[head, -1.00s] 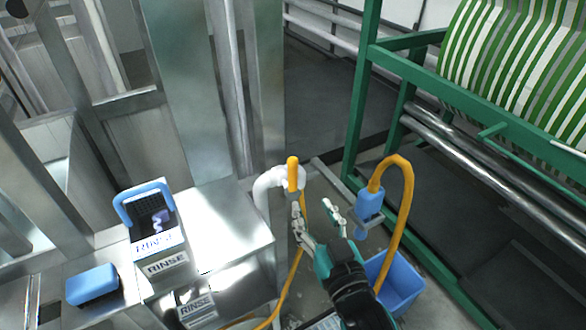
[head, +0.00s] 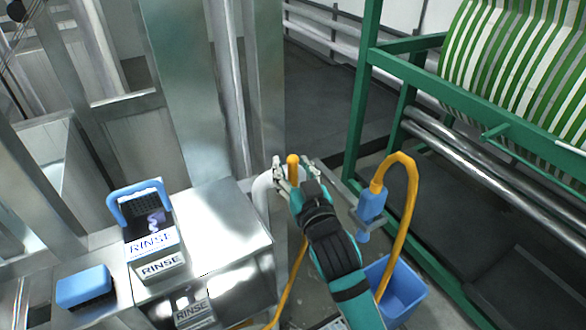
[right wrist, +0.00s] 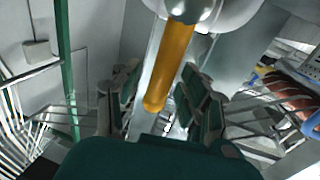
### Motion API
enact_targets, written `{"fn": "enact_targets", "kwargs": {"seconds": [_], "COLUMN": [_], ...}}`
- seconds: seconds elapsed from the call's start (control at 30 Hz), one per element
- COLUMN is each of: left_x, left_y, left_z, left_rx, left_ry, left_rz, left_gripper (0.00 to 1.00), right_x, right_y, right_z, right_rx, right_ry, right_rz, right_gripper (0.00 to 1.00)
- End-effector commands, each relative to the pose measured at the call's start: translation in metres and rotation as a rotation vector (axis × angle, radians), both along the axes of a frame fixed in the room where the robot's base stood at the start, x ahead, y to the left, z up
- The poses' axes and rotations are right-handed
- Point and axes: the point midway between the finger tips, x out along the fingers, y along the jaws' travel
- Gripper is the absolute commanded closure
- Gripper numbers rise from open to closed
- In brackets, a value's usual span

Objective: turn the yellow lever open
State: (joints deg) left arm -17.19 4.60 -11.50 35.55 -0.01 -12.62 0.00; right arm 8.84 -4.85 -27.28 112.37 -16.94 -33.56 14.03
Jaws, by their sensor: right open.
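The yellow lever (head: 293,166) stands up at the white pipe (head: 263,190) beside the steel counter. My right gripper (head: 292,168) is open, with its fingers on either side of the lever in the head view. In the right wrist view the lever (right wrist: 170,68) hangs down from the white pipe fitting (right wrist: 205,12) and its rounded end lies between the two open fingers (right wrist: 160,98). I cannot tell whether either finger touches it. The fingers and hand partly hide the lever's lower part. My left gripper is not in view.
A steel counter (head: 225,222) holds a rinse box with a blue handle (head: 138,188) and a blue brush (head: 84,287). A blue nozzle (head: 371,203) on a yellow hose (head: 408,215) and a blue bucket (head: 403,293) are at right. A green frame (head: 362,95) stands behind.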

Motion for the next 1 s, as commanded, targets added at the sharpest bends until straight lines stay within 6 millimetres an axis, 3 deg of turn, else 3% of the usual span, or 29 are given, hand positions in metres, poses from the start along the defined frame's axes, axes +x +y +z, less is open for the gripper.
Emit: {"fn": "enact_targets", "kwargs": {"seconds": [0.03, 0.37, 1.0], "left_x": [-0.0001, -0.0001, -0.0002], "left_y": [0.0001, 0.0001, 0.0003], "left_z": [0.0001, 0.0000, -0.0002], "left_rx": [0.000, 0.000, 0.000], "left_ry": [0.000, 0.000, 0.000], "left_rz": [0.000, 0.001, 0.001], "left_gripper": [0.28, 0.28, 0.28], "right_x": [-0.0002, -0.0004, -0.0010], "right_y": [-0.0001, -0.0001, 0.0001], "right_z": [0.0000, -0.0002, -0.0020], "right_rx": [0.000, 0.000, -0.001], "right_ry": [0.000, 0.000, 0.004], "right_rz": [0.000, 0.000, 0.001], "right_gripper": [0.57, 1.00, 1.00]}}
